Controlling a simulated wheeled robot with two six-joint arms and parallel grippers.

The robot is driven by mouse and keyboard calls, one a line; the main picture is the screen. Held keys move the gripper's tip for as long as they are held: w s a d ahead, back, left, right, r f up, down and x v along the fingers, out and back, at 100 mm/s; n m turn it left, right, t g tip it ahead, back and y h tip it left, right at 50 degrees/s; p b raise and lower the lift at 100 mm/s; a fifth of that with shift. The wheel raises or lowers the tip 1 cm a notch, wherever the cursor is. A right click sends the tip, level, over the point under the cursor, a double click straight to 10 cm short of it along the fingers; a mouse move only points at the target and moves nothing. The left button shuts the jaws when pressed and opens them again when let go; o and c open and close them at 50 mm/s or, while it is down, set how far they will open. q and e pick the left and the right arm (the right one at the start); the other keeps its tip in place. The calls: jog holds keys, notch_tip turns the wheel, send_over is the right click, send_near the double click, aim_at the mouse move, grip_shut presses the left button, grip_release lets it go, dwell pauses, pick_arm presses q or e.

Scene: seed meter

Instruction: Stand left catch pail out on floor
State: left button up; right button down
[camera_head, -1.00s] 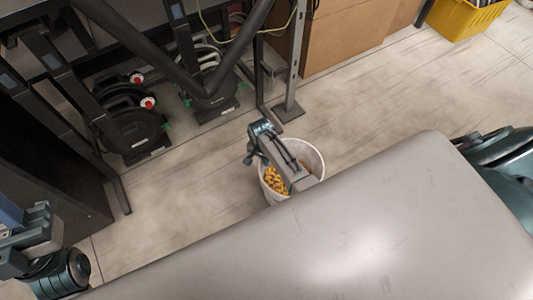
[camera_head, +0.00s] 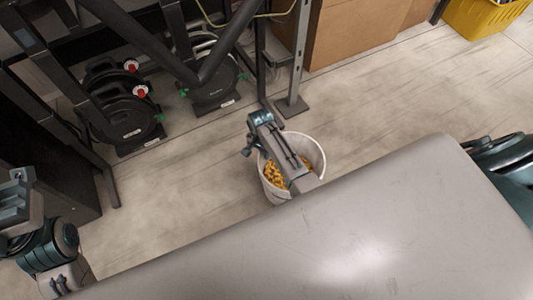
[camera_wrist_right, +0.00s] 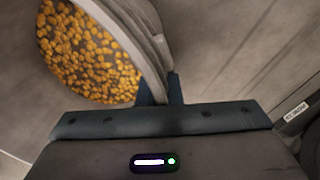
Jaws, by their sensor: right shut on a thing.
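The catch pail (camera_head: 311,150) is a whitish round bucket with yellow-orange seeds inside, in the middle of the head view. My right gripper (camera_head: 249,150) is at the pail's left rim. In the right wrist view, the pail wall (camera_wrist_right: 150,35) passes between the two fingers (camera_wrist_right: 160,92), which are shut on it. The pail looks upright; my grey body hides its lower front, and I cannot tell whether its bottom touches the floor. My left gripper (camera_head: 14,205) is at the left edge of the head view, partly cut off, away from the pail; its jaws are unclear.
A dark rack (camera_head: 165,45) with black reel-shaped units (camera_head: 128,115) stands at the back left. A metal post foot (camera_head: 292,106) is just behind the pail. Brown boxes (camera_head: 350,35) and a yellow crate (camera_head: 482,17) are at the back. Floor (camera_head: 420,95) to the right is clear.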

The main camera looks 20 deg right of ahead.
jog(key=shift+w+r, duration=0.1)
dwell(0.3)
jog(key=c, duration=1.6)
grip_release()
